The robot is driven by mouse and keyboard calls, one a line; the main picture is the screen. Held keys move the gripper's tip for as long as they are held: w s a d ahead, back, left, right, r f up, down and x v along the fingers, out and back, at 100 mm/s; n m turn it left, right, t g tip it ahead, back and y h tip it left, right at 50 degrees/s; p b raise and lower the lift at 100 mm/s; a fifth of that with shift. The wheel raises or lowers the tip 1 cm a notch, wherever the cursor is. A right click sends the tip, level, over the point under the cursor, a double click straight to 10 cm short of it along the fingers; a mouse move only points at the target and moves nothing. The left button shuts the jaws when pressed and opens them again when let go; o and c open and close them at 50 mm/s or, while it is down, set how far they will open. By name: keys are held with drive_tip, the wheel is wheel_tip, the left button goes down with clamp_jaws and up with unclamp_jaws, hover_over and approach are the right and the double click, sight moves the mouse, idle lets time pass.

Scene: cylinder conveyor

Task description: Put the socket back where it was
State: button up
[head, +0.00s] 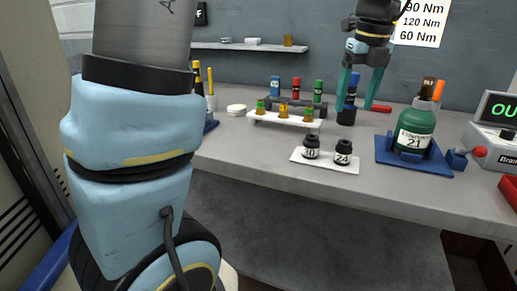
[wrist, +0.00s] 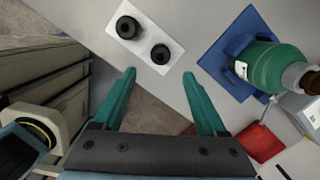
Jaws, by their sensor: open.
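Two black sockets, a left one (head: 311,147) and a right one (head: 343,152), stand upright on a white plate (head: 322,166) near the front of the bench. Each has a pale number label, too small to read surely. In the wrist view the left socket (wrist: 127,27) and right socket (wrist: 160,54) sit on the same plate (wrist: 178,53). My gripper (head: 355,108) is at the upper right in the head view, its teal fingers pointing down. In the wrist view my gripper (wrist: 159,73) is open and empty, its fingertips short of the right socket.
A green bottle (head: 414,128) sits in a blue holder (head: 384,150) right of the plate. A white rack (head: 272,118) with small coloured parts stands behind left. A device with a green display (head: 497,107) is at the far right. Bare bench lies left of the plate.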

drive_tip(key=w+a+f+n, duration=0.1)
drive_tip(key=a+f+n, duration=0.2)
drive_tip(key=a+n, duration=0.2)
drive_tip(key=w+a+f+n, duration=0.1)
drive_tip(key=a+f+n, duration=0.1)
drive_tip(key=a+n, duration=0.3)
drive_tip(key=w+a+f+n, duration=0.1)
drive_tip(key=a+f+n, duration=0.2)
drive_tip(key=a+n, duration=0.2)
drive_tip(key=shift+a+f, duration=0.3)
drive_tip(key=shift+f, duration=0.05)
drive_tip(key=a+f+n, duration=0.1)
drive_tip(key=a+n, duration=0.1)
drive_tip(key=s+a+f+n, duration=0.1)
drive_tip(key=a+n, duration=0.1)
drive_tip(key=n, duration=0.1)
drive_tip(key=a+f+n, duration=0.1)
drive_tip(key=a+n, duration=0.2)
drive_tip(key=shift+s+a+f, duration=0.1)
drive_tip(key=shift+s+f, duration=0.2)
drive_tip(key=shift+f, duration=0.05)
drive_tip(key=s+a+f+n, duration=0.4)
drive_tip(key=a+n, duration=0.3)
drive_tip(key=n, duration=0.3)
drive_tip(key=shift+a, duration=0.2)
